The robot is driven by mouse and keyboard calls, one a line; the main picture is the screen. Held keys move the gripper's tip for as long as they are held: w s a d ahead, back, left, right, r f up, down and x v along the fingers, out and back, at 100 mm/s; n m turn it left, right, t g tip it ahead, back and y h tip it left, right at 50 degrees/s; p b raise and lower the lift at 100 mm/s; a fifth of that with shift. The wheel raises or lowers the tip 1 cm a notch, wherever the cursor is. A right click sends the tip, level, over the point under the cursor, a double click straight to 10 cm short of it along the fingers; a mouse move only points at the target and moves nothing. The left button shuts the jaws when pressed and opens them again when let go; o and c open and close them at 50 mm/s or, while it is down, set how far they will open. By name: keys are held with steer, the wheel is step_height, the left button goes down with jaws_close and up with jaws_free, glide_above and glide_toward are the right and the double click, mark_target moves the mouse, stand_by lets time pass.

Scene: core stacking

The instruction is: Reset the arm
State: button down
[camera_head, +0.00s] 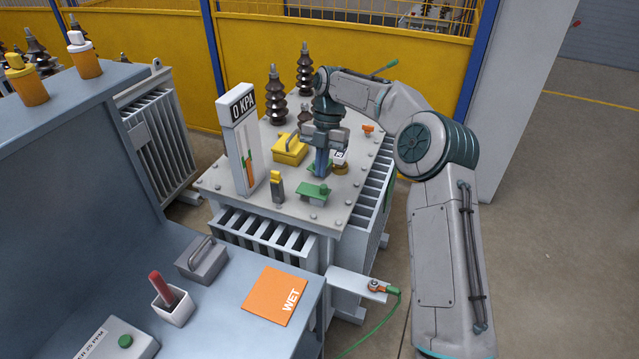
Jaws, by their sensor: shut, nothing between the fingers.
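My gripper (320,170) points down over the top plate of the grey transformer (225,185). Its fingers are shut and hold nothing. The fingertips are just behind a green block (313,192) in this view; I cannot tell whether they touch anything. My arm reaches in from the right, bent at the elbow. A small brass-coloured fitting (341,169) shows just right of the fingers and is partly hidden.
A yellow box (289,150), a "0 KPA" gauge (243,145) and dark bushings (275,95) stand on the plate. A workbench (215,307) in front holds an orange "WET" card (273,296), a grey handled block (202,260) and a white cup (173,305). Floor at right is clear.

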steer(key=s+d+r+m+t+h, duration=0.1)
steer(key=s+d+r+m+t, duration=0.1)
steer(key=s+d+r+m, duration=0.35)
steer(key=s+d+r+m+t+h, duration=0.1)
steer(key=s+d+r+m+t, duration=0.1)
steer(key=s+r+m, duration=0.6)
steer(key=s+d+f+m+t, duration=0.1)
steer(key=s+d+f+m, duration=0.1)
steer(key=s+m, duration=0.4)
steer(key=s+d+f+m, duration=0.2)
steer(key=s+d+m, duration=0.2)
steer(key=s+m, duration=0.2)
steer(key=s+d+f+m+t, duration=0.1)
steer(key=s+d+f+m, duration=0.1)
steer(key=s+d+m, duration=0.2)
steer(key=s+m, duration=0.2)
steer(key=s, duration=0.2)
steer(key=shift+s+f+m+t+y, duration=0.3)
steer(key=shift+s+f+m+y, duration=0.05)
steer(key=shift+s+f+y, duration=0.05)
